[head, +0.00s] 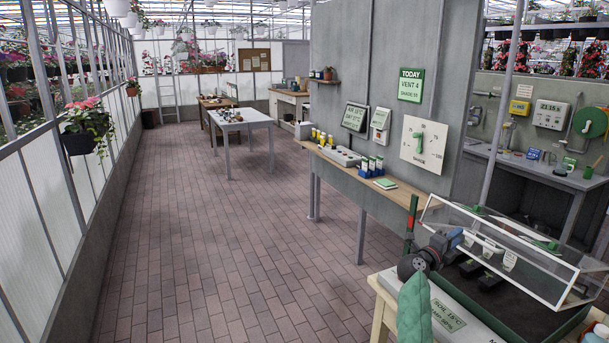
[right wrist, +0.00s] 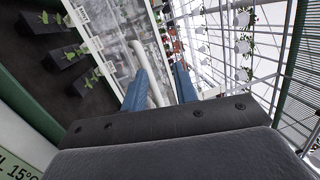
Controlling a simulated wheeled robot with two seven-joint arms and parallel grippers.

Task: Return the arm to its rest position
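My right gripper (head: 456,238) is at the lower right of the head view, close to the left end of a clear, white-framed cover (head: 573,288). In the right wrist view its two blue fingers (right wrist: 160,88) stand apart with a gap between them. A white curved bar (right wrist: 146,70) shows in that gap; I cannot tell whether it lies between the fingers or beyond them. I see nothing clamped. The cover stands tilted over a dark tray (head: 530,318) with small black pots. My left gripper is not in view.
A wooden-topped bench (head: 345,170) with bottles and a control box stands beyond the tray. A grey table (head: 240,119) is farther back. A hanging flower pot (head: 82,141) is at left. The brick aisle (head: 210,240) is clear.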

